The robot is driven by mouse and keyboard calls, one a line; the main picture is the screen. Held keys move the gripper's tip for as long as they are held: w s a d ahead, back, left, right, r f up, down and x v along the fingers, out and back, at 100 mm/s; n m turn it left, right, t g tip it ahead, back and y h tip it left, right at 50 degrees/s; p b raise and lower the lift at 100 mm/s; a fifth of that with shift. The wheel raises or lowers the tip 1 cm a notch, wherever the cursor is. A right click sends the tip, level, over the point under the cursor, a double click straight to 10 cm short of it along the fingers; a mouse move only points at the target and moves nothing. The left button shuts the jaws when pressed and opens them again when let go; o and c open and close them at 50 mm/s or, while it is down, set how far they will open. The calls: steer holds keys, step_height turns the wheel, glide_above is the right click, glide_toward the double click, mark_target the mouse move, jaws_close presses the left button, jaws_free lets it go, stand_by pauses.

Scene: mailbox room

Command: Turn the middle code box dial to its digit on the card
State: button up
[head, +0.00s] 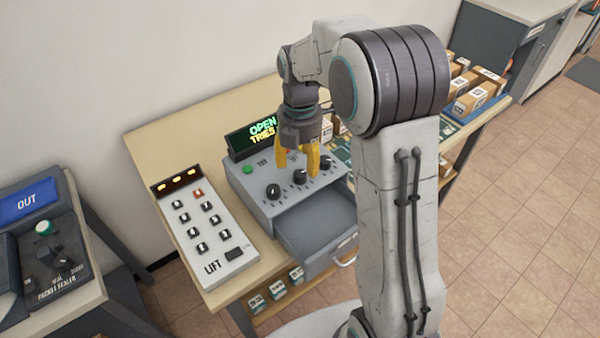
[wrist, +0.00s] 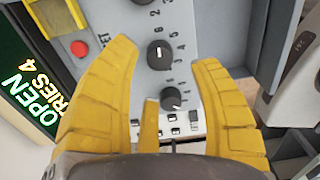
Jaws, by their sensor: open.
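The grey code box (head: 262,208) stands on the wooden table, its screen (head: 258,138) showing green "OPEN" and yellow "TRIES". In the wrist view the screen reads "OPEN" and "TRIES 4". The middle dial (head: 300,177), black and round, also shows in the wrist view (wrist: 161,55); its white mark is visible, but its digit is unclear. The left dial (wrist: 172,98) is below it there, and the right dial (wrist: 146,2) is cut by the top edge. My gripper (head: 298,172) is open and empty, its yellow fingers above the dial row. I cannot make out the card.
The box's grey drawer (head: 312,222) stands open at the front. A white "LIFT" keypad (head: 208,225) lies to the left. A "PACKET SEALER" (head: 58,262) stands on another table at far left. Small boxes (head: 472,100) fill a blue tray at right.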

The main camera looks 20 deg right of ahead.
mark_target(300, 173)
steer(key=shift+f, duration=2.45)
steer(key=shift+c, duration=0.3)
jaws_close()
